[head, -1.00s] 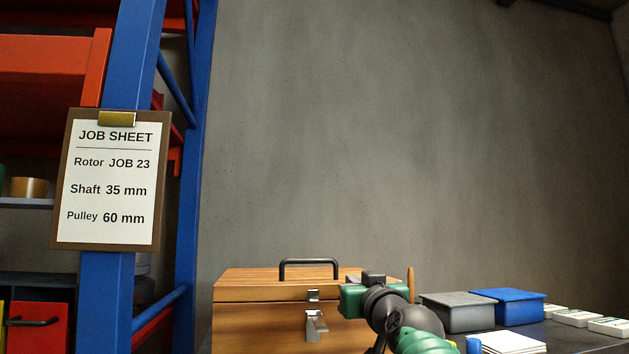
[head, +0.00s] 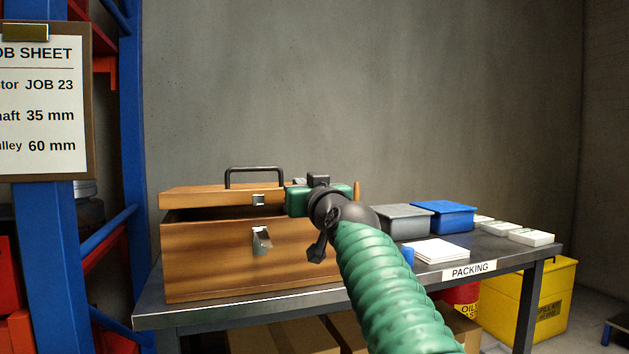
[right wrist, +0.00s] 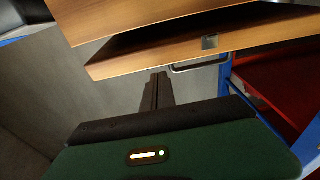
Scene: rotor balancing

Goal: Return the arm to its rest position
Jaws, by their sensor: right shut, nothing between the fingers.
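My right arm (head: 385,275) reaches up from the bottom, its sleeve green and ribbed. My right gripper (head: 318,181) is in front of the right part of a wooden case (head: 205,265) on the bench. In the right wrist view, its dark fingers (right wrist: 157,88) are together with nothing between them. The case also shows there (right wrist: 150,58), tilted in the picture. Its lid (head: 195,198) is slightly raised, with a dark gap below, and its front latch (head: 262,239) hangs loose. I cannot tell whether the gripper touches the case. My left gripper is not in view.
The bench (head: 240,308) also holds a grey bin (head: 402,222), a blue bin (head: 443,217), white sheets (head: 438,251) and small white boxes (head: 532,237). A blue rack post (head: 65,260) with a job sheet (head: 38,100) stands left. A yellow bin (head: 530,305) is at right.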

